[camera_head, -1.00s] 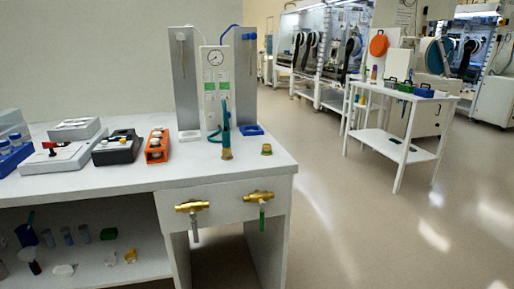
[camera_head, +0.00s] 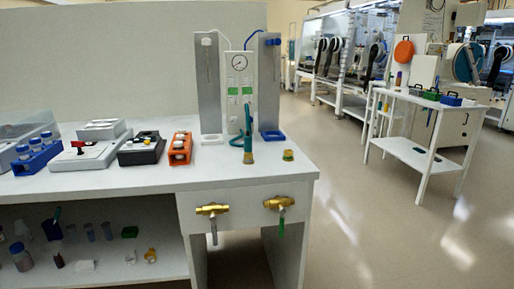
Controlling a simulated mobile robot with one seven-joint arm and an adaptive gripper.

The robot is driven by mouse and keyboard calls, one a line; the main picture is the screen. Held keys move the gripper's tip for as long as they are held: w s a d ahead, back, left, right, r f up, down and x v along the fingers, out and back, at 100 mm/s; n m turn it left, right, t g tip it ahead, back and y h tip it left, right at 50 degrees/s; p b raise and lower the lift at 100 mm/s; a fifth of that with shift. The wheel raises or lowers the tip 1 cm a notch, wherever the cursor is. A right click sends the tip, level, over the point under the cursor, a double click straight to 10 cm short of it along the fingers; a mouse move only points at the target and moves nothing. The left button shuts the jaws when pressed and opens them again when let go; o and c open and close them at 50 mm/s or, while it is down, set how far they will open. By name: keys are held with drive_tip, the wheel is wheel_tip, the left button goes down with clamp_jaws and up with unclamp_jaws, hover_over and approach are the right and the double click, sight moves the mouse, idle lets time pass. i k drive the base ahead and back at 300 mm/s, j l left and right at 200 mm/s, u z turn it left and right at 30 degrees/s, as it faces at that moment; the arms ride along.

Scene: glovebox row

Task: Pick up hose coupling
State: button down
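The hose coupling cannot be named with certainty. A short green and yellow fitting (camera_head: 288,155) stands on the white bench near its right front corner. Just left of it, a taller brass-coloured fitting with a teal hose (camera_head: 248,147) stands upright, its hose looping upward. Two brass valves, a left one (camera_head: 212,210) with a grey handle and a right one (camera_head: 279,203) with a green handle, are on the bench's front panel. My gripper is not in view.
A gauge panel (camera_head: 238,83) between grey uprights stands behind the fittings. An orange rack (camera_head: 180,148), a black device (camera_head: 141,151) and a grey device (camera_head: 90,158) sit left on the bench (camera_head: 200,177). The shelf below holds several small items. The floor (camera_head: 365,230) at right is clear.

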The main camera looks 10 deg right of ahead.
sight(248, 139)
drive_tip(key=l+u, duration=0.1)
drive_tip(key=u, duration=0.55)
drive_tip(key=i+l+u, duration=0.15)
drive_tip(key=l+u, duration=0.65)
drive_tip(key=l, duration=0.2)
drive_tip(key=l+u, duration=0.25)
drive_tip(key=l, duration=0.95)
drive_tip(key=k+l, duration=0.1)
drive_tip(key=l, duration=0.95)
